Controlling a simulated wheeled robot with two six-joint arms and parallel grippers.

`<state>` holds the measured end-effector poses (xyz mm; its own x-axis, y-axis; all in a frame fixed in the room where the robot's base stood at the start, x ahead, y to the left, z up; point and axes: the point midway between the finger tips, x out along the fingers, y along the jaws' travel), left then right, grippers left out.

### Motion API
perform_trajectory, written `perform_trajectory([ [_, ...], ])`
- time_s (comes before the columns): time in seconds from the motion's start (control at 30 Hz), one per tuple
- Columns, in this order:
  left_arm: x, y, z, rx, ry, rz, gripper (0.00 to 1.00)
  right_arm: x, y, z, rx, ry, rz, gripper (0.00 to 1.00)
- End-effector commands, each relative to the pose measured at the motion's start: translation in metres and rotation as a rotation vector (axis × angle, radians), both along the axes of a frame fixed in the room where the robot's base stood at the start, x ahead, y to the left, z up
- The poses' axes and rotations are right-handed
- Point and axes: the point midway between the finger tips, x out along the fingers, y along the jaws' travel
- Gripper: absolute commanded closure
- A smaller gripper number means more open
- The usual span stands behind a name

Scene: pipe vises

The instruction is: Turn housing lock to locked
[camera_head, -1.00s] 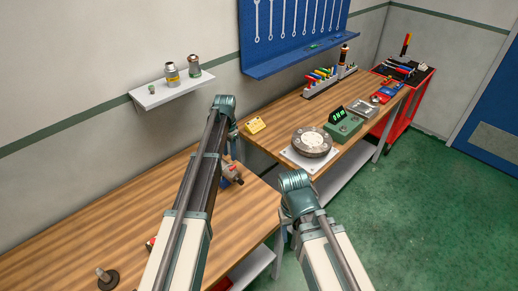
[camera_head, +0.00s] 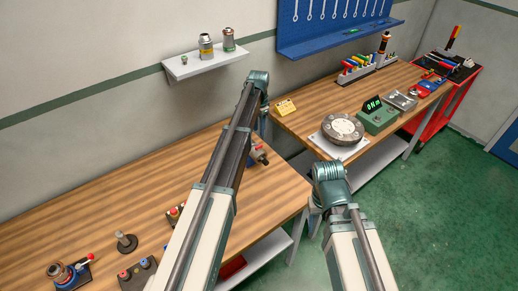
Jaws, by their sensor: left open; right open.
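No part is clearly marked as the housing lock. A round grey housing (camera_head: 342,129) with a lighter top sits on a white plate on the far bench. A small device with a copper-coloured round end and a red-tipped lever (camera_head: 70,272) stands at the near left of the wooden bench. Another small fixture with a reddish end (camera_head: 259,154) is partly hidden behind my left arm. The lever's lock position cannot be read. My two arms reach in from the bottom, but neither gripper shows; their ends are hidden behind the arm links.
The near wooden bench (camera_head: 110,200) is mostly clear. It holds a dark post on a round base (camera_head: 125,242) and a button box (camera_head: 137,272). A red cart (camera_head: 447,105) stands beyond.

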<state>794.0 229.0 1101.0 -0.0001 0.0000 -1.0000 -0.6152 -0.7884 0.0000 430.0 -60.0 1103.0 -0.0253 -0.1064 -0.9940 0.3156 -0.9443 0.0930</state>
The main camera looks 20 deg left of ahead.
Motion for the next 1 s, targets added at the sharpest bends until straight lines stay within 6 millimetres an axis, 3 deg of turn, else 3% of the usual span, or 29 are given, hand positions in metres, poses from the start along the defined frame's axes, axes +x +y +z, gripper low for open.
perform_trajectory([
  [0.03, 0.000, 0.000, -0.015, 0.000, 0.000, 0.000, 0.57, 0.000, 0.000, -0.015, 0.000, 0.000, 0.001, 0.40],
  [0.5, 0.000, 0.000, -0.078, 0.000, 0.000, 0.000, 0.57, 0.000, 0.000, -0.078, -0.003, 0.000, 0.013, 0.40],
  [0.7, 0.000, 0.000, -0.089, 0.000, 0.000, 0.000, 0.57, 0.000, 0.000, -0.088, -0.003, 0.000, 0.013, 0.40],
  [0.97, 0.000, 0.000, -0.088, 0.000, 0.000, 0.000, 0.57, 0.000, 0.000, -0.087, -0.003, 0.000, 0.012, 0.40],
  [1.0, 0.000, 0.000, -0.088, 0.000, 0.000, 0.000, 0.61, 0.000, 0.000, -0.087, -0.003, 0.000, 0.012, 0.40],
])
